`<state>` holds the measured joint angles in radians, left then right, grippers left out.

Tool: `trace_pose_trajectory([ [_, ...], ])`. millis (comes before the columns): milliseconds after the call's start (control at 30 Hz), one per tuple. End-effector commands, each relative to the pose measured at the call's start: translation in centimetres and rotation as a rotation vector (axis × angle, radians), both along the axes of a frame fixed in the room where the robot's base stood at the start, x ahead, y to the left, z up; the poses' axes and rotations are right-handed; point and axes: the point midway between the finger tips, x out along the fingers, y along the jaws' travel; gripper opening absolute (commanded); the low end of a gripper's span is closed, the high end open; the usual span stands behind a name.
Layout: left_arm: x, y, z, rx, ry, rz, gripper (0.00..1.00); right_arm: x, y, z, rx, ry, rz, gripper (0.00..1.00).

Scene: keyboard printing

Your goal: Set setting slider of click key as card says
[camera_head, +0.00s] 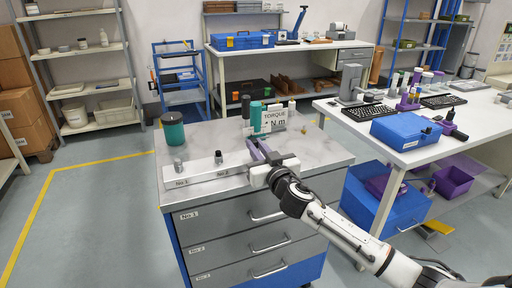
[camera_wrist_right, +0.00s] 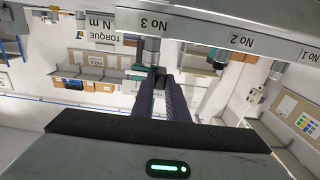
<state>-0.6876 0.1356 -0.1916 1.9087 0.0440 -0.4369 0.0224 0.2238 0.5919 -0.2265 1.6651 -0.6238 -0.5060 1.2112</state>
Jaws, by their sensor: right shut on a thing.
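A white card (camera_head: 274,121) stands at the back of the grey cabinet top. It reads "TORQUE" and "N m"; the value is not legible. A pale bar (camera_head: 200,177) lies near the front of the cabinet top with labels No 1 and No 2 and upright knobs (camera_head: 218,158). The wrist view, upside down, shows this bar (camera_wrist_right: 189,32) with a No 3 label too. My right gripper (camera_wrist_right: 160,78) has its dark purple fingers closed around the small dark end of the post at No 3 (camera_wrist_right: 151,50). In the head view my right gripper (camera_head: 257,152) partly hides that spot. My left gripper is not in view.
A teal cylinder (camera_head: 173,129) stands at the cabinet's back left. Several small bottles stand near the card. A white table (camera_head: 440,130) with a blue toolbox (camera_head: 405,130) and keyboards is at right. The cabinet top's left and right back parts are mostly clear.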

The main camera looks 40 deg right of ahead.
Motion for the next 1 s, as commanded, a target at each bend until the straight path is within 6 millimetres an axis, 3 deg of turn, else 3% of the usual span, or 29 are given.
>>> trace_pose_trajectory([
  [200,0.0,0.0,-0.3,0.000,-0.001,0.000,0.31,-0.5,-1.9,-0.1,0.002,0.000,-0.003,0.00],
  [433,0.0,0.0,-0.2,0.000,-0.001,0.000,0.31,-0.4,-1.9,0.0,0.000,0.000,-0.002,0.00],
  [467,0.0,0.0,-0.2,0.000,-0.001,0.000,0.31,-0.4,-1.9,0.0,0.000,0.000,-0.002,0.17],
  [567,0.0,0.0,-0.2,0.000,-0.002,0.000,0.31,-0.4,-1.9,0.0,0.000,-0.001,-0.001,0.33],
  [867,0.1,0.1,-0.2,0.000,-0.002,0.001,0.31,-0.5,-1.8,0.0,0.000,-0.001,-0.001,0.33],
  [1000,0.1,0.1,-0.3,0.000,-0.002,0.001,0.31,-1.6,-1.6,-0.1,0.002,0.000,0.000,0.33],
])
